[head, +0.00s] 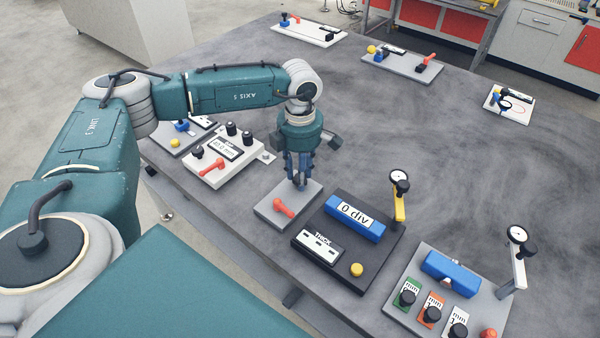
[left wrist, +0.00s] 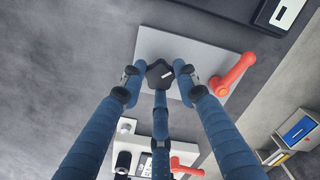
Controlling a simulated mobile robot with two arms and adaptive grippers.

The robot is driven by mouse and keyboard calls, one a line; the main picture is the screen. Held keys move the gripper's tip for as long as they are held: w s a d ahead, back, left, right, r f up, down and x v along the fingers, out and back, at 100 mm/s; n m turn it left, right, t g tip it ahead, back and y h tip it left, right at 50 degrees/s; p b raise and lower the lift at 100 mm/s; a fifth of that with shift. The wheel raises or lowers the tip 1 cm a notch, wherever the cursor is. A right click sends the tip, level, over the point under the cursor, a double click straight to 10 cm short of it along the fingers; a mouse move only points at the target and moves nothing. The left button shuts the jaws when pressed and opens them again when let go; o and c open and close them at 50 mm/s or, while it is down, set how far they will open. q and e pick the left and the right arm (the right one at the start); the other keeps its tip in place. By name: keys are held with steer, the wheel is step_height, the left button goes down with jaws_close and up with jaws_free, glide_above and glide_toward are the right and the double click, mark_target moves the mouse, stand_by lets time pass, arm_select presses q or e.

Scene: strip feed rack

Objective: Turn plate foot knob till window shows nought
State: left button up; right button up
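My left gripper (head: 300,183) points down over a light grey plate (head: 265,208) with a red lever (head: 283,206). In the left wrist view, its three blue fingers (left wrist: 160,82) stand around a black faceted knob (left wrist: 158,73) on that plate (left wrist: 205,55), with small gaps showing at the sides. Whether any finger touches the knob is unclear. The red lever (left wrist: 233,74) is to the right of the fingers. In the head view the gripper hides the knob. A blue block (head: 354,217) reads "div 0", upside down. My right gripper is not in view.
A black base (head: 390,243) beside the plate carries the blue block, a "THICK" panel (head: 318,247), a yellow knob (head: 357,270) and a yellow-stemmed dial (head: 399,185). A white panel (head: 220,158) with another red lever is left of the gripper. The table's right middle is bare.

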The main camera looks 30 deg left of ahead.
arm_select(q)
steer(key=shift+c, duration=0.8)
steer(key=shift+f+n+b, duration=0.15)
steer(key=shift+n+b, duration=0.15)
steer(key=shift+b, duration=0.1)
steer(key=shift+r, duration=0.2)
steer(key=o, duration=1.2)
step_height(320, 180, up, 12)
